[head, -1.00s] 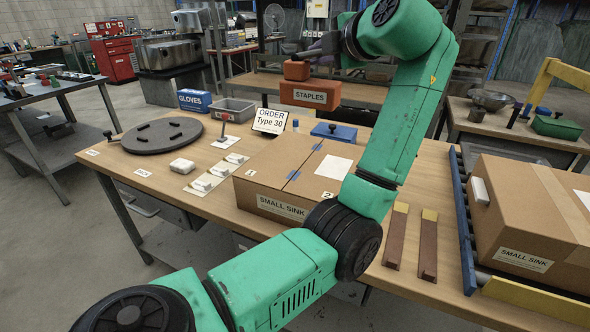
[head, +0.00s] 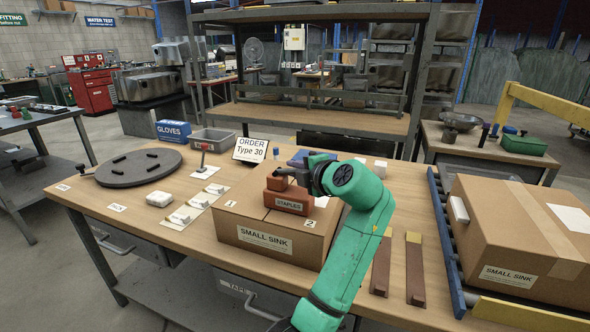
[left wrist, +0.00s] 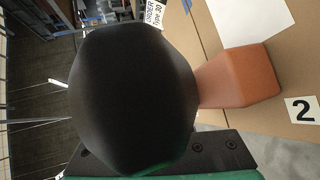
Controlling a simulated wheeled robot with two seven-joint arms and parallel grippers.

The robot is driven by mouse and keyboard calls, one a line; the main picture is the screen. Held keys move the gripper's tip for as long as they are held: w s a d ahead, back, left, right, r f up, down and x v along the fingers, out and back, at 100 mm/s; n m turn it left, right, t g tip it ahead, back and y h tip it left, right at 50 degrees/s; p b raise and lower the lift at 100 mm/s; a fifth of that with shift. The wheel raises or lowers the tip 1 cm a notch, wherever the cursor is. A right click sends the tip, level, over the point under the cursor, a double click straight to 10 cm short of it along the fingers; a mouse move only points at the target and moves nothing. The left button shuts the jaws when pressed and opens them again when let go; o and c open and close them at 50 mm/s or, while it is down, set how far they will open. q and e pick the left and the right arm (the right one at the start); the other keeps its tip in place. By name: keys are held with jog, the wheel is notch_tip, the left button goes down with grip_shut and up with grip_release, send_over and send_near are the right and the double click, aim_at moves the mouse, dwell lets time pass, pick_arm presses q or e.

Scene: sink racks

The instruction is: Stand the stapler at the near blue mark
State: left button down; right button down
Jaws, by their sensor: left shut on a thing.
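The orange-brown stapler (head: 288,200), labelled STAPLES, is upright over the top of the closed SMALL SINK carton (head: 262,240). My left gripper (head: 284,176) is shut on its upper part. I cannot tell whether its base touches the carton. In the left wrist view, part of the stapler (left wrist: 243,76) shows beside a large dark shape that hides the grip, with the carton top (left wrist: 292,70) around it. The number 2 label lies close by. No blue mark shows on the carton now; the stapler and arm cover part of its top. My right gripper is not in view.
A white sheet lies on the carton, partly hidden. A round dark board (head: 139,166), white parts (head: 180,216) and a grey bin (head: 212,139) are left. Two brown strips (head: 414,275) and another carton (head: 525,230) on a roller rack are right.

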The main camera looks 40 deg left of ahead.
pick_arm(q)
jog(key=shift+r, duration=0.1)
jog(key=c, duration=0.8)
grip_release()
jog(key=shift+c, duration=0.2)
jog(key=shift+d+r, duration=0.1)
jog(key=b+v, duration=0.2)
jog(key=v, duration=1)
